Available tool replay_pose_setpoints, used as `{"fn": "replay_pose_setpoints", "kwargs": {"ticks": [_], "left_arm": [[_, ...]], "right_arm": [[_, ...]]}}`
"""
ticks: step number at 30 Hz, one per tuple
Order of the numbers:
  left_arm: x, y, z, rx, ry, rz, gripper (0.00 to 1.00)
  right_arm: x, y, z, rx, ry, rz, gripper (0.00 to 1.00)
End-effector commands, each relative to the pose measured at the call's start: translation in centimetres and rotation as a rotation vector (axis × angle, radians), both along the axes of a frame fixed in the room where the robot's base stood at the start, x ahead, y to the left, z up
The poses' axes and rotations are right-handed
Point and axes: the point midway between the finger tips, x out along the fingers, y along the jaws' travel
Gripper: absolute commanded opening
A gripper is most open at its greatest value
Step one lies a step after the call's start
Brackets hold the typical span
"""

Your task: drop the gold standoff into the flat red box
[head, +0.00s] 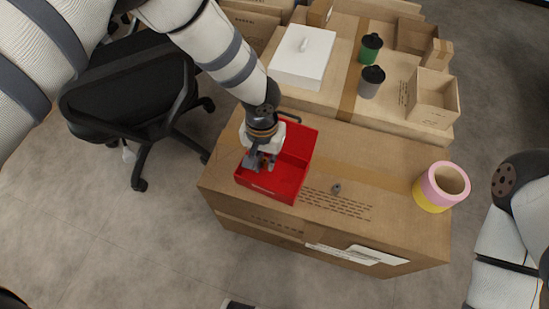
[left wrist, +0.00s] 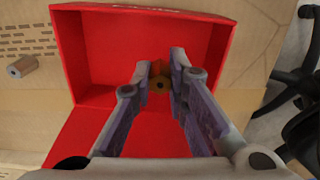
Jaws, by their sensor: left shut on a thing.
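The flat red box (head: 290,183) sits open on the large carton, with a near part and a far part. It also fills much of the left wrist view (left wrist: 115,60). My left gripper (head: 262,164) points down over the near part of the box. It is shut on the gold standoff (left wrist: 160,84), a small brownish-gold piece with a dark hole, held between the fingertips. In the head view the fingers mostly hide the standoff. How high it hangs above the box floor I cannot tell. My right gripper is out of view; only my right arm shows.
A small grey cylinder (head: 336,188) lies right of the box. A pink and yellow roll (head: 441,187) stands at the carton's right end. Behind are a white box (head: 303,56), a green-bodied jar (head: 370,49), a grey jar (head: 371,82) and open cartons. A black chair (head: 130,85) stands left.

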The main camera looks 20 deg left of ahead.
Motion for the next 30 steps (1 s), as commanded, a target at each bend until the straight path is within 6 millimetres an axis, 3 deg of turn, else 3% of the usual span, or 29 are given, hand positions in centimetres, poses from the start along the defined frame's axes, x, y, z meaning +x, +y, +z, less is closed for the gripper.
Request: {"fn": "replay_pose_setpoints", "kwargs": {"ticks": [5, 6, 9, 19, 30], "left_arm": [[0.1, 0.0, 0.1, 0.0, -0.002, 0.001, 0.0], [0.1, 0.0, 0.1, 0.0, -0.002, 0.0, 0.17], [0.1, 0.0, 0.1, 0.0, -0.002, 0.0, 0.38], [0.1, 0.0, 0.6, 0.0, -0.003, -0.001, 0.38], [0.1, 0.0, 9.6, 0.0, -0.005, 0.001, 0.38]], "right_arm": [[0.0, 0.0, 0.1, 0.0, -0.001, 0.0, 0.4], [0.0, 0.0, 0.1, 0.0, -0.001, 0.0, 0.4], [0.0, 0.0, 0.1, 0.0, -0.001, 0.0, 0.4], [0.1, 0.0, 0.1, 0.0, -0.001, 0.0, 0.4], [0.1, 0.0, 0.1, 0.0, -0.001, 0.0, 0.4]]}}
